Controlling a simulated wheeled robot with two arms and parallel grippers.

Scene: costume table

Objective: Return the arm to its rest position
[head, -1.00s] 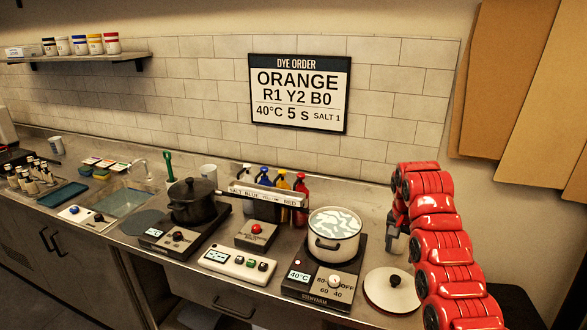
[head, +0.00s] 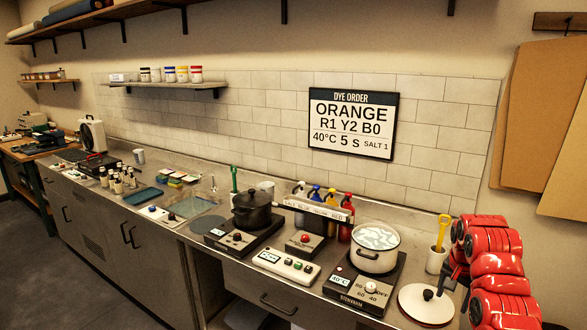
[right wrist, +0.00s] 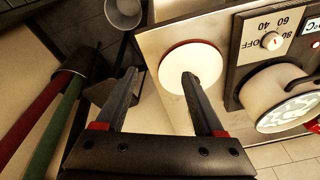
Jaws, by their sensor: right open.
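My right arm (head: 495,265) is the red segmented one at the lower right edge of the head view. Its gripper is mostly hidden there behind the arm. In the right wrist view my right gripper (right wrist: 162,88) shows two dark fingers spread apart with nothing between them. The white lid (right wrist: 182,55) with a red rim lies on the counter near one fingertip in that picture; contact cannot be told. The lid also shows in the head view (head: 412,308), left of the arm. My left gripper is not in view.
A white pot (head: 375,262) stands on a hot plate (head: 388,290) left of the lid. A white cup with a yellow tool (head: 442,228) stands close to the arm. Red and green rods (right wrist: 65,130) show in the wrist view, left of the gripper.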

